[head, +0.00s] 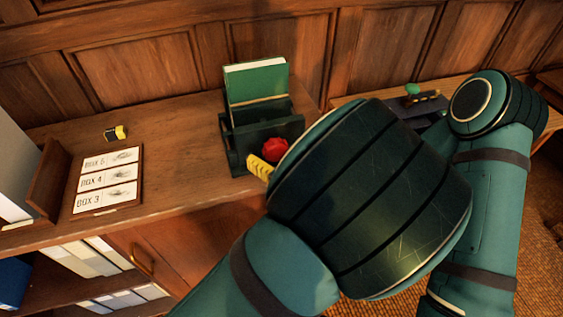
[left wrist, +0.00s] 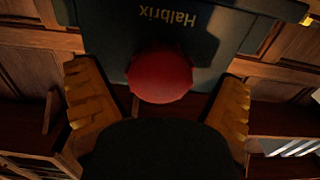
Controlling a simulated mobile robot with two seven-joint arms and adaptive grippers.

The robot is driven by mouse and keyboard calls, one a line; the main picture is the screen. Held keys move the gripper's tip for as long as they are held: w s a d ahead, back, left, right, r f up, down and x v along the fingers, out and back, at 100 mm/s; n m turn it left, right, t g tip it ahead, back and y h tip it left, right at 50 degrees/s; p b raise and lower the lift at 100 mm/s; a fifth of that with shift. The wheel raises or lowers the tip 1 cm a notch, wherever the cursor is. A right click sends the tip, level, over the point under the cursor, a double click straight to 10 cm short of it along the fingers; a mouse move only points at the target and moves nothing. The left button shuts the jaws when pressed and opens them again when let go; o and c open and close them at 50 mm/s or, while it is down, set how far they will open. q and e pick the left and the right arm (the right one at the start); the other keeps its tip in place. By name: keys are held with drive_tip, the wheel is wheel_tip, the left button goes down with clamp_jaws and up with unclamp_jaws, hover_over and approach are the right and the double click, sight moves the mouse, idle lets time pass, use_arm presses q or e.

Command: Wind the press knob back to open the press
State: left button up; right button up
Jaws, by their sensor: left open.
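The press (head: 233,150) is a dark green frame on the wooden desk, with a green book (head: 256,82) standing in it. Its red knob (head: 275,149) faces me. In the left wrist view the knob (left wrist: 160,76) lies between the two yellow fingers, with a gap on each side, under the word Halbrix on the press (left wrist: 200,45). My left gripper (head: 259,168) is open in front of the knob; my arm hides most of it in the head view. My right gripper is not in view.
A card with box labels (head: 107,180) lies on the desk at the left, with a small yellow and black object (head: 116,133) behind it. Another bench at the right bears a dark item with a green top (head: 413,89). A panelled wall (head: 140,65) stands behind.

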use_arm(q)
drive_tip(key=shift+w+a, duration=0.15)
drive_tip(key=shift+w, duration=0.35)
